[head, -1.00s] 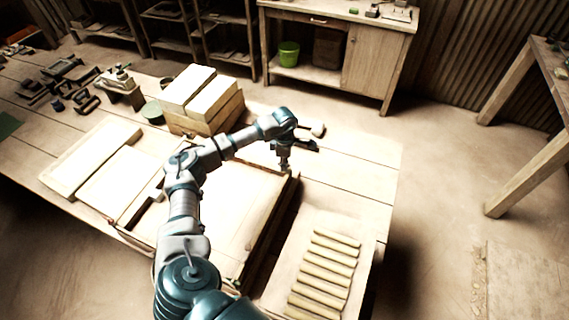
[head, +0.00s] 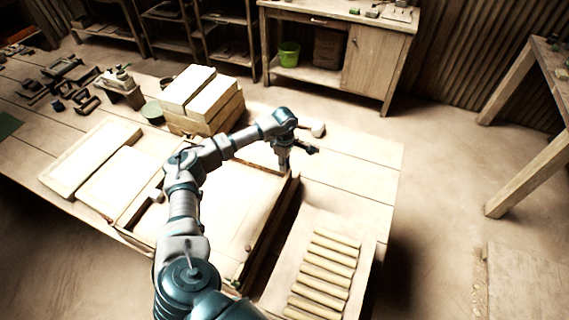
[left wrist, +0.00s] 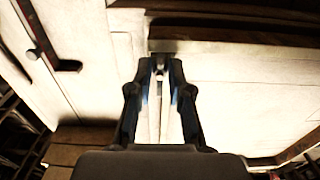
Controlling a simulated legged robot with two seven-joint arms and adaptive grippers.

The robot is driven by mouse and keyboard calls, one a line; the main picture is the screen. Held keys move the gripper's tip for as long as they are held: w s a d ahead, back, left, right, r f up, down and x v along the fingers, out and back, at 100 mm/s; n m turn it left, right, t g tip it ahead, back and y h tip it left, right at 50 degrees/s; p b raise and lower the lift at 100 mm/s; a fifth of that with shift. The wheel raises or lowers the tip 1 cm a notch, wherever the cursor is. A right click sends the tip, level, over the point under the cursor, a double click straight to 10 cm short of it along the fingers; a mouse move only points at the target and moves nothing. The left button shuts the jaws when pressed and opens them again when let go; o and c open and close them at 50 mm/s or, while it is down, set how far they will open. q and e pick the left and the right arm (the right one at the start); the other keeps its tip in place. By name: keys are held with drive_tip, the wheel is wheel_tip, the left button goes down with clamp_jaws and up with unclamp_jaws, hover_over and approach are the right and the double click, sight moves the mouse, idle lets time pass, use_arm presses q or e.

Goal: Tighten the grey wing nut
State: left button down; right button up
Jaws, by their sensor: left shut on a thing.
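The tile press is a broad pale board (head: 225,212) in a wooden frame on the workbench. My left gripper (head: 284,170) points down at the board's far right corner. In the left wrist view my left gripper (left wrist: 160,64) has its two fingertips close together on a small grey piece, the grey wing nut (left wrist: 159,70), which is mostly covered by the fingers. In the head view the nut is hidden by the gripper. My right gripper is in neither view now.
A tray with several pale rolls (head: 325,262) lies right of the press. Stacked pale blocks (head: 200,92) stand behind it, and flat panels (head: 92,158) lie to the left. A mallet head (head: 318,130) lies behind the gripper. The bench's right end (head: 372,165) is clear.

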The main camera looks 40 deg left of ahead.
use_arm(q)
drive_tip(key=c, duration=1.1)
unclamp_jaws()
drive_tip(key=shift+a, duration=0.15)
wheel_tip(320, 180, up, 12)
drive_tip(key=shift+w+a+f, duration=0.1)
drive_tip(key=shift+f, duration=0.05)
